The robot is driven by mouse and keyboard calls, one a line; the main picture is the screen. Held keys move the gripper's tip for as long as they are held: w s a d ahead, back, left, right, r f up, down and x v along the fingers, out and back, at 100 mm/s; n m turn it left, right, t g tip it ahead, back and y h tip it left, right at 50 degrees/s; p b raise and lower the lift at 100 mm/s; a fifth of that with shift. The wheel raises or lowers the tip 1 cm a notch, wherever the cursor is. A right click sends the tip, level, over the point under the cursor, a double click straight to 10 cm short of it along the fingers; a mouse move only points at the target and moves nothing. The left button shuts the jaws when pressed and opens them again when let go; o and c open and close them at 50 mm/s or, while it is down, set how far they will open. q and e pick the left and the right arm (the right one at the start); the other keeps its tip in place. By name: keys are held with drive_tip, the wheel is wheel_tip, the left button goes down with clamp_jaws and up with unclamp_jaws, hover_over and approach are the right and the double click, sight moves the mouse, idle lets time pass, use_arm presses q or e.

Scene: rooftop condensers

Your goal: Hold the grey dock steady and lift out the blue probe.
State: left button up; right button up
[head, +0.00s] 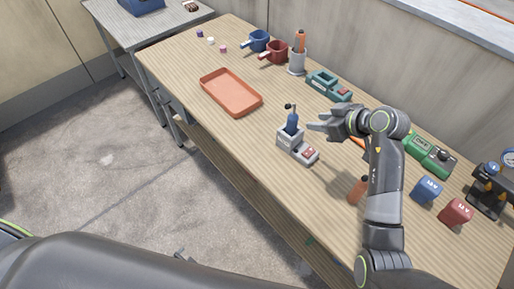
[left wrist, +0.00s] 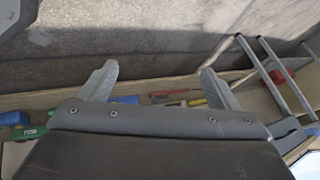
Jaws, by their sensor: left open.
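The grey dock (head: 284,141) stands on the wooden workbench, with a red patch on its low front part. The blue probe (head: 292,121) stands upright in the dock, with a dark stem and knob on top. My right gripper (head: 314,120) is just right of the probe, its fingers pointing left towards it. The fingers look apart, with nothing between them, and do not seem to touch the probe. My left gripper (left wrist: 158,85) shows in the left wrist view, its fingers wide apart and empty. Neither dock nor probe can be made out there.
An orange tray (head: 205,82) lies left of the dock. Blue (head: 258,41) and red (head: 274,52) cups, a grey holder (head: 297,66) and a teal device (head: 325,83) stand behind. A green meter (head: 430,154), blue block (head: 427,189) and red block (head: 456,212) are at right.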

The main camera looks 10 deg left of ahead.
use_arm(q)
drive_tip(key=w+d+r+m+t+h, duration=0.3)
drive_tip(key=w+d+r+m+t, duration=0.15)
drive_tip(key=w+r+m, duration=0.4)
drive_tip(key=w+d+r+m+t+h, duration=0.25)
drive_tip(key=w+d+r+m, duration=0.3)
drive_tip(key=w+r, duration=0.5)
drive_tip(key=m+g+h, duration=0.1)
drive_tip(key=m+h, duration=0.5)
drive_tip(key=m, duration=0.8)
approach(290, 134)
drive_tip(key=s+a+f, duration=0.2)
drive_tip(key=s, duration=0.6)
drive_tip(key=w+r+m+g+y, duration=0.1)
drive_tip(key=w+r+m+y, duration=0.3)
drive_tip(key=m, duration=0.5)
drive_tip(key=shift+h, duration=0.35)
drive_tip(key=x, duration=1.6)
drive_tip(key=shift+w+d+r, duration=0.25)
drive_tip(key=shift+w+d, duration=0.05)
drive_tip(key=shift+w, duration=0.1)
drive_tip(key=shift+c, duration=0.3)
drive_tip(key=c, duration=1.2)
